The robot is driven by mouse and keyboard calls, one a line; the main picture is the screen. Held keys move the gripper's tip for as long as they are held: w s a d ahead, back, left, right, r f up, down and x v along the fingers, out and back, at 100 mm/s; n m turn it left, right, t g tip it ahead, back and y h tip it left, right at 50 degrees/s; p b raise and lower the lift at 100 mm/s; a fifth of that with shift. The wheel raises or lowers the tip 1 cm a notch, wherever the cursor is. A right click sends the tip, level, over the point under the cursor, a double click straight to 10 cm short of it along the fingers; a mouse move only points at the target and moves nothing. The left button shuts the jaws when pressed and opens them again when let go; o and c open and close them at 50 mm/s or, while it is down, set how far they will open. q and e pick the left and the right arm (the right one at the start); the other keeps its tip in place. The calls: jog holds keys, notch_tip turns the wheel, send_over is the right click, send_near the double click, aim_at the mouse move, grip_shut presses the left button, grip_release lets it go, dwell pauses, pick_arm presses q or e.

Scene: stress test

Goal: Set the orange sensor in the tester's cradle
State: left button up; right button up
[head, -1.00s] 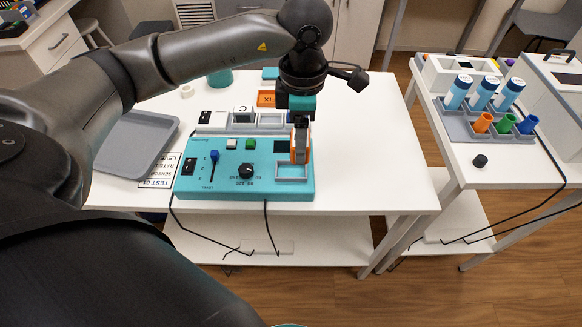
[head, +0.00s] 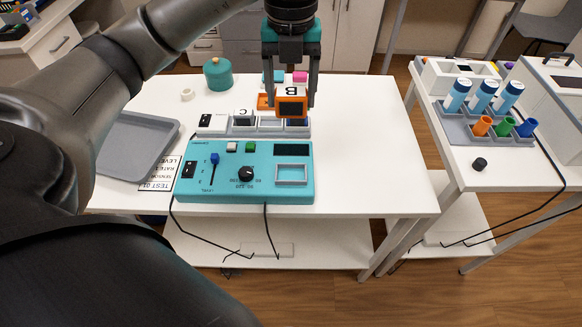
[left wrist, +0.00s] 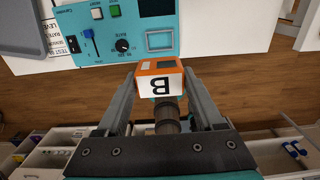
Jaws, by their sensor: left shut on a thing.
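My left gripper (head: 290,100) is shut on the orange sensor (head: 291,108), a small block with a dark screen and a white face marked B. It holds it in the air over the right part of the white rack, behind the tester. The left wrist view shows the sensor (left wrist: 158,70) between the fingertips. The tester (head: 225,188) is a teal box with a blue lever, a black knob and a dark display. Its cradle (head: 291,183), a grey rectangular frame at the right, is empty. My right gripper is not in view.
The white rack (head: 211,122) stands against the tester's back and holds a block marked C. A grey tray (head: 135,145) lies at the left, a teal canister (head: 218,75) at the back. The table right of the tester is clear.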

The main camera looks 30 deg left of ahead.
pick_arm(q)
notch_tip(320, 180, down, 19)
jog(key=b, duration=0.3)
jog(key=shift+f, duration=0.2)
jog(key=shift+f, duration=0.1)
jog(key=o, duration=1.4)
jog(key=shift+o, duration=0.2)
jog(key=shift+r, duration=0.2)
notch_tip(320, 180, up, 12)
jog(key=p, duration=0.1)
jog(key=shift+p, duration=0.3)
jog(key=shift+f, duration=0.1)
